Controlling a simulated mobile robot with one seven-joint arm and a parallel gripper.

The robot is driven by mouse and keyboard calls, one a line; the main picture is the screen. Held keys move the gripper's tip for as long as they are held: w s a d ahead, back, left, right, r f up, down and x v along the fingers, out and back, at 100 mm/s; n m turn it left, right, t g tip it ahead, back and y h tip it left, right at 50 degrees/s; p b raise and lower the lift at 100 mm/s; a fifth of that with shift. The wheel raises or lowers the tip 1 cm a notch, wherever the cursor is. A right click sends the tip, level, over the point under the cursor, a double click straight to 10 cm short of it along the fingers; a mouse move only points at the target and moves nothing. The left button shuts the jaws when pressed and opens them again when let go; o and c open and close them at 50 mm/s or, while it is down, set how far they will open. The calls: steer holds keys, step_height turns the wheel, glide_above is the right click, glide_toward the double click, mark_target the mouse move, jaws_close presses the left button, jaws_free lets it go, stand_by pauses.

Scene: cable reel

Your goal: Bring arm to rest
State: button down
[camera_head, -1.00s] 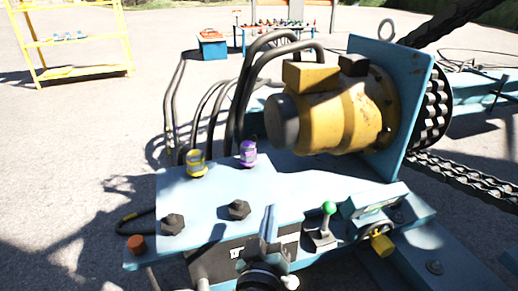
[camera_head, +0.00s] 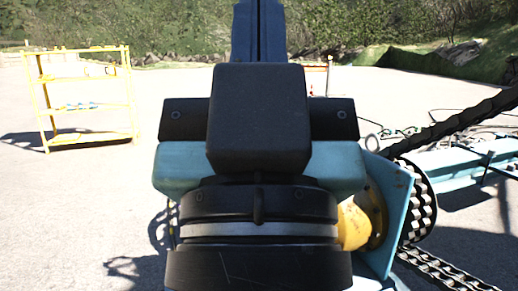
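My gripper (camera_head: 258,30) fills the middle of the view, close to the camera and pointing up. Its two dark blue fingers lie side by side with only a thin seam between them, so it looks shut. The finger tips are cut off by the top edge, and I see nothing held. Its black and light blue body and wrist hide most of the cable reel machine. Of that machine I see part of the yellow motor (camera_head: 362,222), the light blue upright plate (camera_head: 386,200) and the black-and-white wheel (camera_head: 420,205) at the right.
A yellow shelf rack (camera_head: 88,135) with small blue items stands at the back left. A thick dark chain (camera_head: 455,120) slopes up to the right, and another chain (camera_head: 440,268) runs along low right. Open pale ground (camera_head: 60,220) lies at the left. A grassy bank is behind.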

step_height(320, 180, up, 31)
steer(key=p, duration=2.9)
steer(key=shift+r, duration=0.2)
